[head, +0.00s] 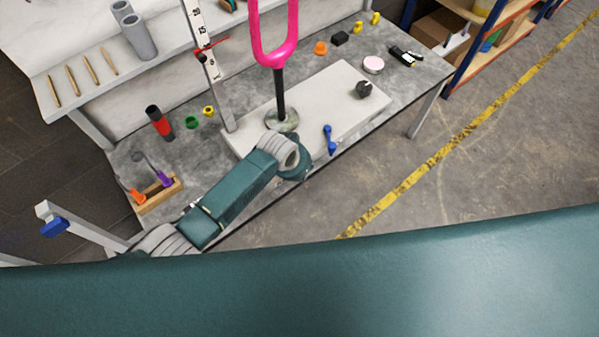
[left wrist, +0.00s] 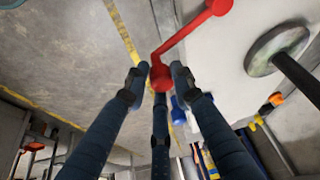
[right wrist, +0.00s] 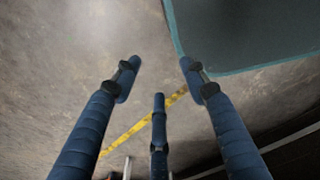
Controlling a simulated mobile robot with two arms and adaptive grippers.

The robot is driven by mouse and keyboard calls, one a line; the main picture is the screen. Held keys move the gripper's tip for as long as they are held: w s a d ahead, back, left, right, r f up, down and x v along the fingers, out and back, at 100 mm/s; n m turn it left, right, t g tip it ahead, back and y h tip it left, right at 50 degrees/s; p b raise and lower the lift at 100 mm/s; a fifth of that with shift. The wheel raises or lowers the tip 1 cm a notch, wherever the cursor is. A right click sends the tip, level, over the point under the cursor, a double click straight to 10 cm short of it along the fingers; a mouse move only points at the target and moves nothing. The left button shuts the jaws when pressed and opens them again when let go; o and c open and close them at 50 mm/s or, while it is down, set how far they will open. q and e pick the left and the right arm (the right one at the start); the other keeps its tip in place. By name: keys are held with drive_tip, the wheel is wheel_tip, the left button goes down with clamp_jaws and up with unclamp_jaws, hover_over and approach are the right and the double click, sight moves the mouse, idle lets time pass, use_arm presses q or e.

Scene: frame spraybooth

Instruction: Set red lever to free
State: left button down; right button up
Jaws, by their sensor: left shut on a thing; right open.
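The red lever (left wrist: 188,34) shows in the left wrist view, its round hub at the top edge and its arm slanting down to a ball knob. My left gripper (left wrist: 158,77) has its fingers closed around that knob. In the head view my left wrist (head: 290,158) is at the front edge of the pale panel (head: 330,88) and hides the red lever and the fingers. No free or locked marking can be read. My right gripper (right wrist: 160,70) is open and empty above bare floor.
A blue lever (head: 329,138) and a black knob (head: 364,89) sit on the panel. A black post with a pink loop (head: 275,45) stands on it beside my left wrist. A wooden rack (head: 158,194) and small parts lie on the grey bench. Floor at right is clear.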

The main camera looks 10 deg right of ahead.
use_arm(q)
drive_tip(key=shift+w+d+r+n+t, duration=0.15)
drive_tip(key=shift+w+d+n+t, duration=0.25)
drive_tip(key=shift+w+n, duration=0.45)
drive_tip(key=shift+w+y, duration=0.15)
drive_tip(key=shift+y, duration=0.15)
use_arm(e)
drive_tip(key=shift+a, duration=1)
use_arm(q)
drive_tip(key=shift+r, duration=0.1)
use_arm(e)
drive_tip(key=shift+d, duration=0.4)
use_arm(q)
drive_tip(key=c, duration=1.5)
unclamp_jaws()
drive_tip(key=shift+f, duration=0.2)
